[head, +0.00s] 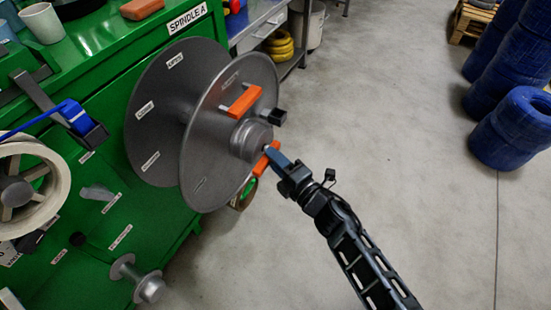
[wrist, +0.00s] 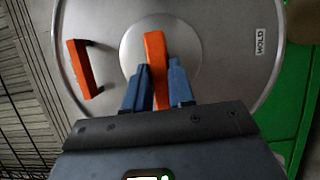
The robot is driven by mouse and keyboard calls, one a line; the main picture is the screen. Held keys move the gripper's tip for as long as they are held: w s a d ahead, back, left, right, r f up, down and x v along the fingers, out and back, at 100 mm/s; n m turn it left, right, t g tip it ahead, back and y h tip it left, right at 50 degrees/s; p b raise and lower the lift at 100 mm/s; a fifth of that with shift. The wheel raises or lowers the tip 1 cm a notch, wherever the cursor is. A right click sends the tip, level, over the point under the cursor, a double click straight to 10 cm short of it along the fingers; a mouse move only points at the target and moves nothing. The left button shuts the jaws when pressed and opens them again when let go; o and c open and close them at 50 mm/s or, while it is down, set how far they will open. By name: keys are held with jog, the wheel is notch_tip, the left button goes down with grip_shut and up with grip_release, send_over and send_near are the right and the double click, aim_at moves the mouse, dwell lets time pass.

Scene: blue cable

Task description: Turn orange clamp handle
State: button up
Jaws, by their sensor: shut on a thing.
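The orange clamp handle (head: 266,160) is a short orange bar at the hub (head: 251,140) of the grey spindle reel. My gripper (head: 272,155) reaches it from the lower right. In the wrist view the orange clamp handle (wrist: 155,60) stands upright in front of the hub disc, and the blue fingers of my gripper (wrist: 158,88) are shut on it from both sides. A second orange bar (head: 244,101) is fixed on the reel's outer flange (head: 215,130); it also shows at the left in the wrist view (wrist: 82,68).
The green machine (head: 100,65) labelled SPINDLE A stands behind the reel. Blue coils (head: 515,130) stack at the right. The grey floor (head: 400,130) between is clear.

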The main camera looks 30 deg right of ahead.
grip_shut()
jog(key=shift+f, duration=0.1)
jog(key=n+y+b, duration=0.3)
jog(key=n+b, duration=0.4)
jog(key=b, duration=0.2)
jog(key=d+f+n+y+b, duration=0.1)
jog(key=n+y+b, duration=0.1)
jog(key=n+b, duration=0.5)
jog(key=w+f+n+t+y+b, duration=0.1)
jog(key=n+y+b, duration=0.2)
jog(key=n+b, duration=0.4)
jog(key=shift+d+f+y+b, duration=0.2)
jog(key=shift+d+y+b, duration=0.1)
jog(key=shift+b, duration=2.6)
jog(key=shift+w+r+n+y+b, duration=0.1)
jog(key=shift+n+y+b, duration=0.2)
jog(key=shift+n, duration=0.3)
jog(key=shift+r, duration=0.1)
